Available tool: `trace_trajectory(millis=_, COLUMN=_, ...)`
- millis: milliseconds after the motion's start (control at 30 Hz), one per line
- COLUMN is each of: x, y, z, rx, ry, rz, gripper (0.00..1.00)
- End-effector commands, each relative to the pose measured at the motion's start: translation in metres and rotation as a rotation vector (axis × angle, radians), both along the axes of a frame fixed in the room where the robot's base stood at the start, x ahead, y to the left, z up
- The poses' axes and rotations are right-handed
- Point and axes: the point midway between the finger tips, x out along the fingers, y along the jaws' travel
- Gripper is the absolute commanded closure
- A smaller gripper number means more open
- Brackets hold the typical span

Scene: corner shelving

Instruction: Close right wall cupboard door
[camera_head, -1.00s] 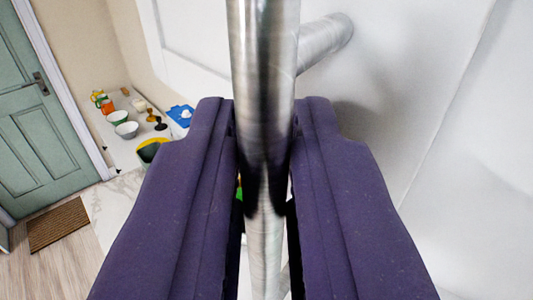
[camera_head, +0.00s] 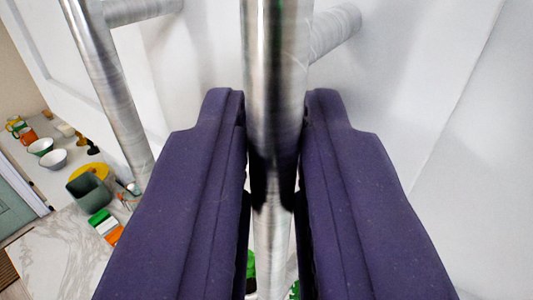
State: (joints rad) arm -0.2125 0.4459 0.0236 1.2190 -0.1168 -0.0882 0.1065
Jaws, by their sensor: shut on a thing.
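A white cupboard door (camera_head: 400,90) fills the upper right of the view. Its round metal bar handle (camera_head: 272,60) runs upright through the middle, on a short post fixed to the white panel. My gripper (camera_head: 273,130) has purple fingers on either side of this bar and is shut on it. A second, similar metal handle (camera_head: 100,75) stands to the left on another white panel (camera_head: 200,60). A narrow line separates the two panels. The lower end of the gripped handle is partly hidden between the fingers.
Below left is a counter (camera_head: 60,185) with bowls (camera_head: 52,159), cups and a dark green square container (camera_head: 88,192). A striped green, white and orange item (camera_head: 105,227) lies nearer on a marble-look surface (camera_head: 60,250). A green door (camera_head: 15,210) shows at the left edge.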

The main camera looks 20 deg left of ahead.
Motion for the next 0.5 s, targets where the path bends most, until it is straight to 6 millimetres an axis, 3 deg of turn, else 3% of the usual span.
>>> trace_trajectory(millis=33, x=-0.0006, y=-0.001, z=0.0065, rx=0.003, ry=-0.014, rz=-0.001, gripper=1.0)
trace_trajectory(millis=67, x=-0.0005, y=-0.0011, z=0.0068, rx=0.003, ry=-0.014, rz=-0.001, gripper=0.78)
trace_trajectory(millis=100, x=-0.0005, y=-0.0011, z=0.0066, rx=0.003, ry=-0.014, rz=-0.001, gripper=0.69)
trace_trajectory(millis=500, x=0.0004, y=-0.0021, z=0.0018, rx=0.0, ry=-0.005, rz=-0.003, gripper=0.69)
